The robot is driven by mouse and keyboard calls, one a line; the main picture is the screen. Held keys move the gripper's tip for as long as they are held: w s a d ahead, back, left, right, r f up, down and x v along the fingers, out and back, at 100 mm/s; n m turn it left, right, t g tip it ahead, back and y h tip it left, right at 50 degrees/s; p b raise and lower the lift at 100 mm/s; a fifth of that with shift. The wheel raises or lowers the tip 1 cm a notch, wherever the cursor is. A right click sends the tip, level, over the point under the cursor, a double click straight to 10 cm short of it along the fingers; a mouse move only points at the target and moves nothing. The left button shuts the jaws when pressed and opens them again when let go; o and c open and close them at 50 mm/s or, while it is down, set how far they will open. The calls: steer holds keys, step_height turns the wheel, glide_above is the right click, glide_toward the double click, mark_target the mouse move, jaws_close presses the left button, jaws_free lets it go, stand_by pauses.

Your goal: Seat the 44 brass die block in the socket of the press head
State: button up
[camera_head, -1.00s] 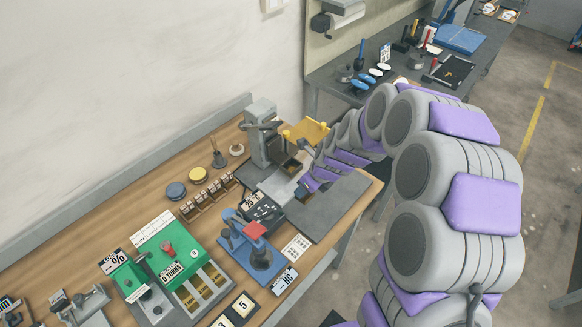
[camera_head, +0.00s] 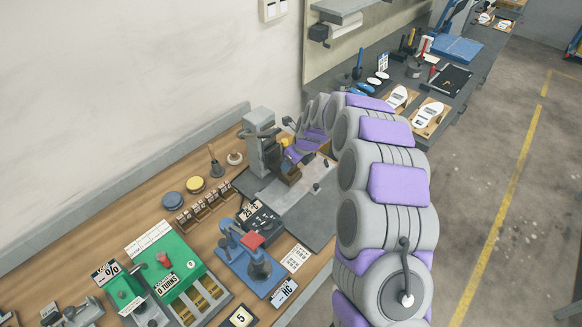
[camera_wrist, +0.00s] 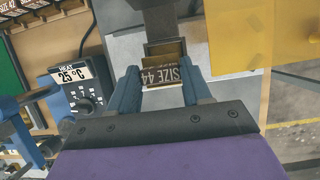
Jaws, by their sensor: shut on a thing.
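In the wrist view, my gripper (camera_wrist: 162,88) is shut on the brass die block (camera_wrist: 163,74), whose face reads SIZE 44. The block sits between the two blue fingers. Directly beyond it in the picture is the grey press head (camera_wrist: 160,18), with its dark, open-fronted socket (camera_wrist: 166,47). The block's upper edge overlaps the socket's lower part in the picture; I cannot tell whether it is inside or just in front. In the head view, the grey press (camera_head: 262,142) stands on the bench, and my arm reaches to it from the right, hiding most of the gripper.
A yellow panel (camera_wrist: 258,35) is close on the right of the press head. A heat controller reading 25 °C (camera_wrist: 82,85) is on the left. In the head view, a blue hand press (camera_head: 250,262) and green machine (camera_head: 165,265) stand nearer; the grey plate (camera_head: 312,212) before the press is mostly clear.

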steer(key=shift+w+a, duration=0.2)
steer(key=shift+w, duration=0.35)
steer(key=shift+w+f, duration=0.1)
step_height(320, 180, down, 4)
steer(key=shift+r+b, duration=0.25)
steer(key=shift+b, duration=0.3)
steer(key=shift+r, duration=0.1)
steer(key=o, duration=1.3)
steer(key=shift+r, duration=0.1)
steer(key=shift+p+v, duration=0.95)
steer(key=shift+v, duration=4.95)
steer(key=shift+d, duration=0.1)
